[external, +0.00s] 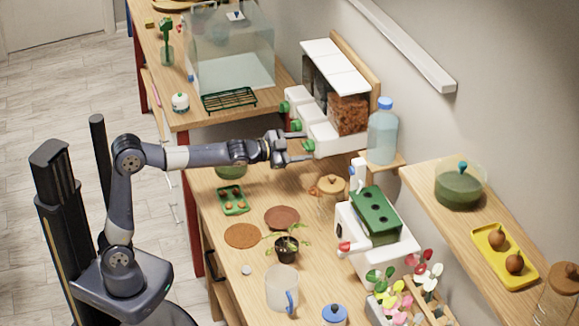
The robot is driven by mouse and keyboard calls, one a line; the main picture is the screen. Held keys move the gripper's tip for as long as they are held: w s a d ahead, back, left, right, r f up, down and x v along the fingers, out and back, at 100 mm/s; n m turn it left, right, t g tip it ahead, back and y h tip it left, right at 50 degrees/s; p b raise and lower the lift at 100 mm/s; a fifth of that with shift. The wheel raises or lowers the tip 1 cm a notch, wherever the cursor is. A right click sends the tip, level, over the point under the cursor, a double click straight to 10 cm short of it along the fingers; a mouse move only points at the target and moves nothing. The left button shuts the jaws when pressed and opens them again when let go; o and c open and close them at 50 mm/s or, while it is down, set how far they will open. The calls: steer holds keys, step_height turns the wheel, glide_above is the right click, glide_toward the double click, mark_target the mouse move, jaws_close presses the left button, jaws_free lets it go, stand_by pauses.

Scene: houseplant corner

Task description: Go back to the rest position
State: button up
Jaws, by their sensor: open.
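My gripper (298,148) is at the end of my arm, stretched out to the right above the back part of the wooden bench. Its fingers are apart and nothing shows between them. The fingertips point at the white dispenser unit (322,137) with green knobs. I cannot tell whether they touch it.
A bottle (383,136) stands right of the dispenser. Below my arm are a green tray (233,200), brown discs (243,236), a potted seedling (286,249) and a clear jug (281,288). A glass tank (230,55) and green rack (229,99) stand behind. Open floor lies left.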

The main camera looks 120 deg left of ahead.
stand_by(0.3)
steer(key=v, duration=1.1)
steer(key=x, duration=1.1)
steer(key=shift+a+r+p, duration=0.1)
steer(key=shift+r+p, duration=0.1)
steer(key=shift+p, duration=0.45)
steer(key=shift+n+p, duration=0.5)
steer(key=shift+n, duration=0.1)
steer(key=n+p, duration=0.3)
steer(key=p, duration=0.2)
steer(key=shift+s+t+h, duration=0.1)
steer(key=shift+t+h, duration=0.2)
steer(key=n+p, duration=0.3)
steer(key=p, duration=0.1)
steer(key=shift+n, duration=0.3)
steer(key=n+t+p, duration=0.1)
steer(key=n+p, duration=0.4)
steer(key=p, duration=0.2)
steer(key=shift+s+f+n, duration=0.1)
steer(key=shift+f+n, duration=0.05)
steer(key=shift+n, duration=0.25)
steer(key=n+p, duration=0.2)
steer(key=p, duration=0.1)
steer(key=shift+f+n+t, duration=0.2)
steer(key=shift+n+t, duration=0.1)
steer(key=shift+t, duration=0.1)
